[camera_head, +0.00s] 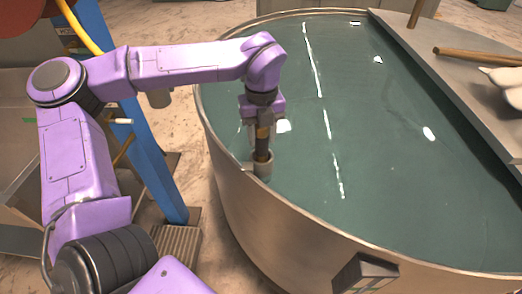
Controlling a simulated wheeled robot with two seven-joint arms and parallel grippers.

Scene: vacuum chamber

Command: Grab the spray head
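The tall dark piece with a brownish band, which looks like the spray head (262,143), stands upright at the near left rim of the tank. Its lower end sits in a short grey cylindrical holder (262,166) inside the rim. My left gripper (263,121) points straight down over its top, with a finger on each side of it. The picture is too small to tell whether the fingers press on it. My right gripper is not in view.
A large round metal tank (245,225) of greenish liquid fills the middle and right. A grey board (440,75) crosses its right side, bearing a wooden rod (475,56) and a white object (503,82). A blue post (150,150) stands at left. A dark box (364,273) is on the tank's front.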

